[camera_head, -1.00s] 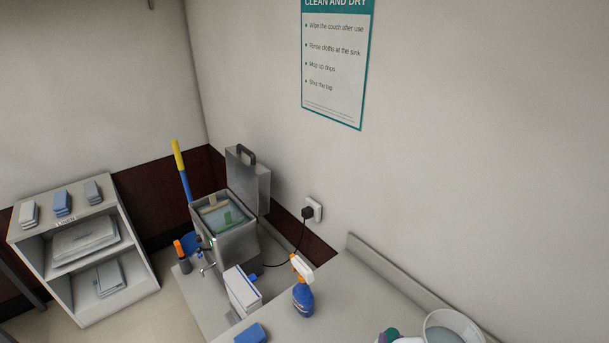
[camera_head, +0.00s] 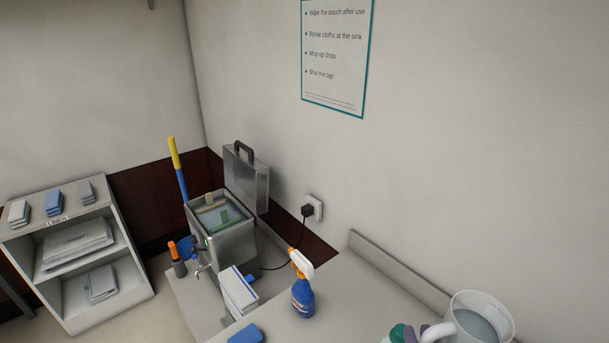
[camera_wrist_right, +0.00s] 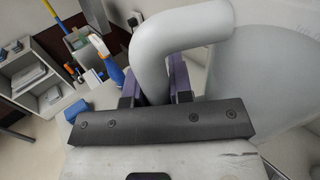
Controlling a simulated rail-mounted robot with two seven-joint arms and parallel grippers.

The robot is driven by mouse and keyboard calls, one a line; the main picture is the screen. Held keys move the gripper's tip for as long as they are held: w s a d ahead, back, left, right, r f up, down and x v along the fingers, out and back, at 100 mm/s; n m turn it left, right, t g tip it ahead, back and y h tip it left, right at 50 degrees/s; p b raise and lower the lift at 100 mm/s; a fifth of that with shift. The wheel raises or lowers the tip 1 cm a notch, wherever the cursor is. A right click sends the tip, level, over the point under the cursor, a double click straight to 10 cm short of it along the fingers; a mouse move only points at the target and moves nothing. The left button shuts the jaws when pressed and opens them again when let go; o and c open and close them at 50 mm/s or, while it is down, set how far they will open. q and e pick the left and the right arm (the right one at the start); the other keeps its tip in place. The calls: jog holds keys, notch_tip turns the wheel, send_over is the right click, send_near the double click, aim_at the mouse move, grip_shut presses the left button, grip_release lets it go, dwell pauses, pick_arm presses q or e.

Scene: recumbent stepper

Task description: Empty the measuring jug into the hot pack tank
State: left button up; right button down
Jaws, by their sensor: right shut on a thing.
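The measuring jug (camera_head: 494,303) is a pale, translucent vessel with a thick white handle (camera_wrist_right: 187,27), at the lower right of the head view. Greyish liquid shows inside it, and it looks roughly upright. My right gripper (camera_head: 417,335) is shut on the handle; the wrist view shows the handle between its dark purple fingers (camera_wrist_right: 156,88). The jug's base is cut off in the head view. The hot pack tank (camera_head: 236,244) is a steel box left of centre, well away from the jug. Its lid (camera_head: 247,180) stands open behind it, and packs show in the liquid inside. My left gripper is out of view.
A blue spray bottle (camera_head: 303,298) and a white box (camera_head: 238,291) stand between jug and tank. A blue cloth (camera_head: 246,334) lies on the counter (camera_head: 345,305). A cable runs from the tank to a wall plug (camera_head: 308,210). A linen shelf (camera_head: 75,255) stands left.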

notch_tip(320, 180, up, 25)
jog(key=m+h+p, duration=0.3)
jog(key=h+p, duration=0.1)
jog(key=p, duration=1.8)
jog(key=shift+s+r+g+h, duration=0.2)
jog(key=shift+s+g+h, duration=0.2)
jog(key=shift+s, duration=0.05)
